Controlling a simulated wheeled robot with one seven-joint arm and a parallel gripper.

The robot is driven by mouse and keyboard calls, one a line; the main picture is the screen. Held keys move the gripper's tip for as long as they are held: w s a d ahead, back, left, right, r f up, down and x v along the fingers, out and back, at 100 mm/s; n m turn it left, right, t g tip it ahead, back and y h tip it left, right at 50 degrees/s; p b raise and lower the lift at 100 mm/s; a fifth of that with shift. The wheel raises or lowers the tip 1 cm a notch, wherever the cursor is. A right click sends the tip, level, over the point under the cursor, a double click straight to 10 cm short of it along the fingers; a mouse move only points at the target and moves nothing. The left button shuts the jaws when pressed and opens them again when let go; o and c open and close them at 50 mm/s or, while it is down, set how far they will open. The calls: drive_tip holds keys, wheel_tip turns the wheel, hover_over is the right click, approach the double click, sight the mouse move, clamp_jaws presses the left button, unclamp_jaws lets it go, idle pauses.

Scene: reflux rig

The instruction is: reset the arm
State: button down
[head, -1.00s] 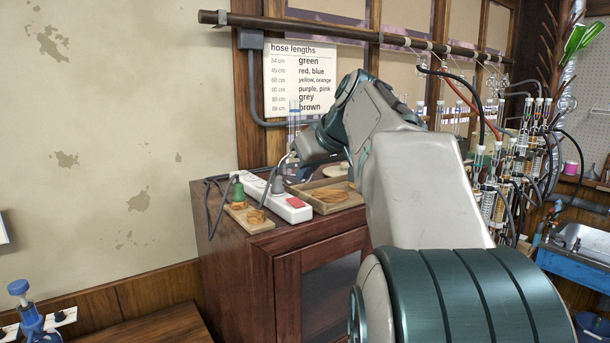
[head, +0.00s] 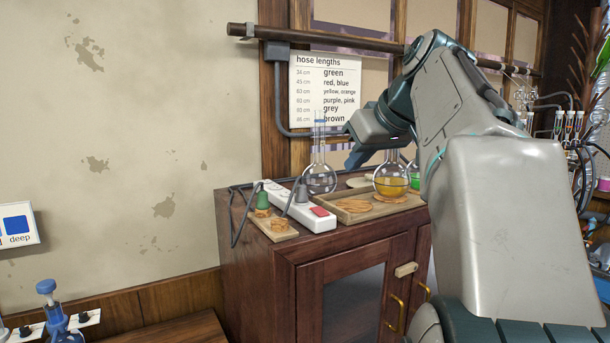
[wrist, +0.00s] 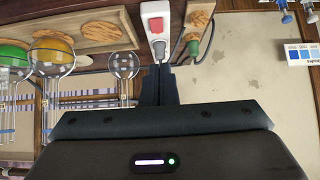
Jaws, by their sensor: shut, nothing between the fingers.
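My gripper (head: 355,160) hangs above the cabinet top at the end of my raised, bent arm. In the wrist view its two dark fingers (wrist: 160,84) are together with nothing between them. It is apart from the white power strip (head: 296,205), which lies on the cabinet. In the head view a clear round flask (head: 320,179) shows to the left of the fingers and a flask with yellow liquid (head: 391,182) to the right. My forearm partly hides a green flask (head: 414,178).
The wooden cabinet (head: 258,268) carries a tray with cork rings (head: 352,206) and a small cork board (head: 282,238). A dark rail (head: 310,35) runs along the wall above. Glassware and hoses (head: 570,130) crowd the right.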

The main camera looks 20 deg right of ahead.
drive_tip(key=s+a+f+m+g, duration=0.1)
drive_tip(key=s+a+f+g, duration=0.1)
drive_tip(key=a+f, duration=0.5)
drive_tip(key=s+a+f+m+g, duration=0.1)
drive_tip(key=s+a+f, duration=0.15)
drive_tip(key=f, duration=0.75)
drive_tip(key=s+a+f+g, duration=0.1)
drive_tip(key=s+a+f, duration=0.2)
drive_tip(key=f, duration=0.6)
drive_tip(key=s+a+f+g+h, duration=0.1)
drive_tip(key=s+a+f, duration=0.2)
drive_tip(key=s+f, duration=0.5)
wheel_tip(320, 180, down, 2)
drive_tip(key=shift+s+a+f+g, duration=0.15)
drive_tip(key=shift+s+f+g, duration=0.05)
drive_tip(key=shift+s+g, duration=0.1)
